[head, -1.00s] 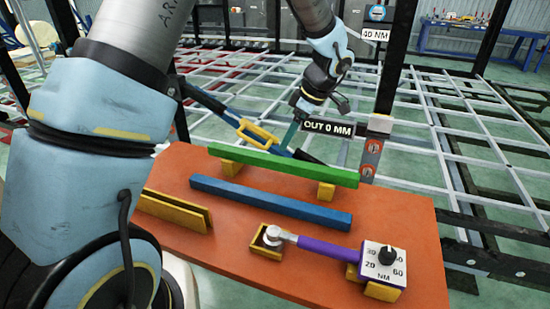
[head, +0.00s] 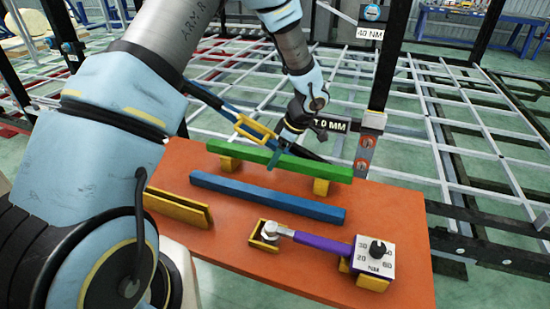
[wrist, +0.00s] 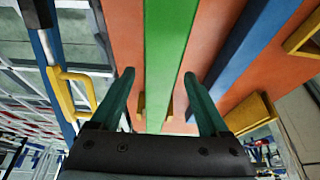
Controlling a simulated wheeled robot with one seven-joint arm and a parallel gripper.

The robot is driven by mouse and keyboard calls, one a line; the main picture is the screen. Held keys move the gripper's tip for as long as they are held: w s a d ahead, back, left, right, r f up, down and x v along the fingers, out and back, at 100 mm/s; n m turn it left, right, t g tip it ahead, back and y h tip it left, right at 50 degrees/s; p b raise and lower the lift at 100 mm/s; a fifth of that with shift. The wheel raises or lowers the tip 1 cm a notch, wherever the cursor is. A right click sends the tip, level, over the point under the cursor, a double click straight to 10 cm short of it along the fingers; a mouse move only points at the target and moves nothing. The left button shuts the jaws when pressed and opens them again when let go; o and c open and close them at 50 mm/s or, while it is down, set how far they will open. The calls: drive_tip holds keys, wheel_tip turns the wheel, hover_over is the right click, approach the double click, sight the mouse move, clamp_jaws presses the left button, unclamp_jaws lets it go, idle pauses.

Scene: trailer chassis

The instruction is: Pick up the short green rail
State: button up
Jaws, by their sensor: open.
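The short green rail (head: 305,167) lies across two yellow blocks (head: 321,187) at the back of the orange table (head: 400,215). My gripper (head: 277,156) is over the rail, left of its middle, pointing down. In the wrist view the green rail (wrist: 170,50) runs between the two teal fingers of my open gripper (wrist: 160,100), with a gap on each side. The fingers hold nothing. How far the fingertips are above the rail is hard to tell.
A blue bar (head: 265,197) lies in front of the rail, parallel to it. A yellow channel piece (head: 178,207), a purple-handled torque wrench (head: 325,242) and a yellow-handled blue bar (head: 250,130) are nearby. A black post (head: 385,80) stands behind the table.

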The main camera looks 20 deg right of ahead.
clamp_jaws()
idle(0.6)
drive_tip(key=shift+r, duration=0.1)
idle(0.6)
